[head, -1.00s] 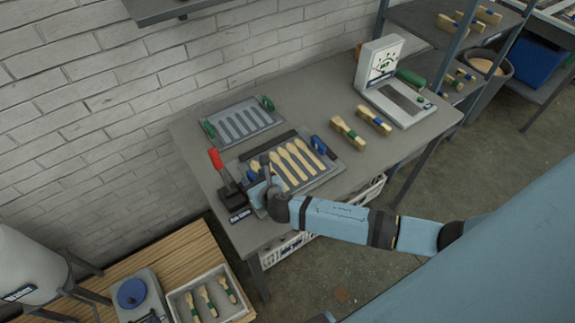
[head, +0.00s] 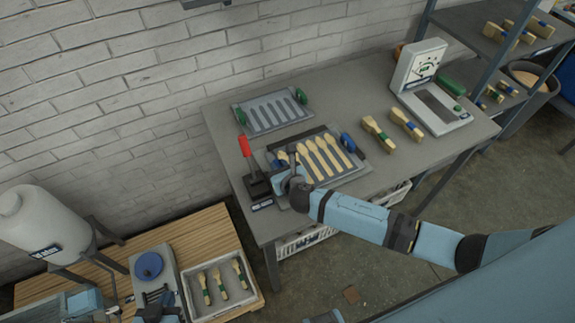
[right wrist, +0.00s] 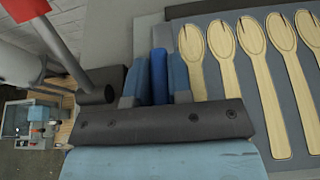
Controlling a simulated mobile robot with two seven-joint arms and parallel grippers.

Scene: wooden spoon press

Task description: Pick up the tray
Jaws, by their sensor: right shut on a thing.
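The grey tray (head: 345,178) lies on the workbench. It holds a row of pale wooden spoons side by side and has a blue handle (head: 349,143) at its right end. My right gripper (head: 287,165) is at the tray's left end. In the right wrist view its fingers (right wrist: 158,82) are shut on the tray's other blue handle (right wrist: 158,72), one on each side. The spoons (right wrist: 235,75) lie in the tray just right of the fingers. The tray appears to rest on the bench.
A red-handled press (head: 248,160) stands close left of my right gripper. An empty slotted tray with green handles (head: 262,127) lies behind. Spoon bundles (head: 378,133) and a white scale-like device (head: 420,70) stand to the right. A brick wall borders the back.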

